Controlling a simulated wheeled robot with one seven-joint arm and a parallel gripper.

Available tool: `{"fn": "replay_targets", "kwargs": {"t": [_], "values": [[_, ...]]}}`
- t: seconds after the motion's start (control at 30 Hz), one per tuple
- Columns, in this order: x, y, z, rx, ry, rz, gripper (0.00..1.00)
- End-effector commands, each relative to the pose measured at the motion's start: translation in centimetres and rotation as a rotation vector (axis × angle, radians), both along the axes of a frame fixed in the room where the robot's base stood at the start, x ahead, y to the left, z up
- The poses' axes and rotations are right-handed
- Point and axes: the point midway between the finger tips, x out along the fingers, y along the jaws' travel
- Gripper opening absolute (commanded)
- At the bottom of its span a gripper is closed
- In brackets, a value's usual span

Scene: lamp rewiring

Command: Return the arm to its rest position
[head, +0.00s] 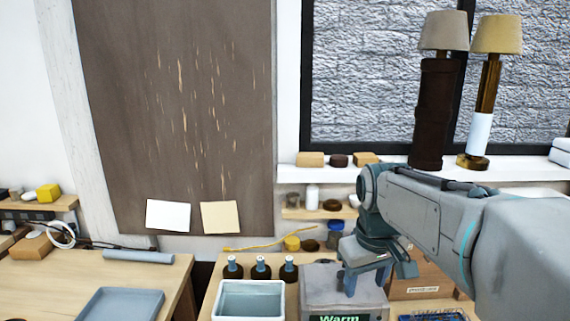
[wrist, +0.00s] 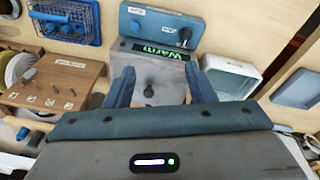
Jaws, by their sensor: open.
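My gripper (head: 366,284) is at the end of my arm, which reaches in from the right of the head view. The gripper points down over a grey box (head: 318,284) with a lit green "Warm" display. In the wrist view my two blue fingers (wrist: 158,82) are spread apart with nothing between them. I cannot tell whether the fingers touch the box.
A pale open bin (head: 248,303) and several dark bottles (head: 261,268) stand left of the box. Two lamps (head: 443,32) (head: 496,35) stand on the windowsill. A blue tray (head: 118,304) lies on the left table.

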Motion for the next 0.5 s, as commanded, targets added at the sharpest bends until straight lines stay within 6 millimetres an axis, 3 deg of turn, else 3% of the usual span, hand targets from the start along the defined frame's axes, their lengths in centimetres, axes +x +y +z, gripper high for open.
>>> {"fn": "replay_targets", "kwargs": {"t": [0.1, 0.3, 0.5], "values": [[-3.8, 0.0, -1.4, 0.022, -0.047, -0.078, 0.5], [-8.9, 0.0, -4.3, 0.057, -0.112, -0.197, 0.5], [-11.7, 0.0, -6.5, 0.079, -0.149, -0.268, 0.5]]}}
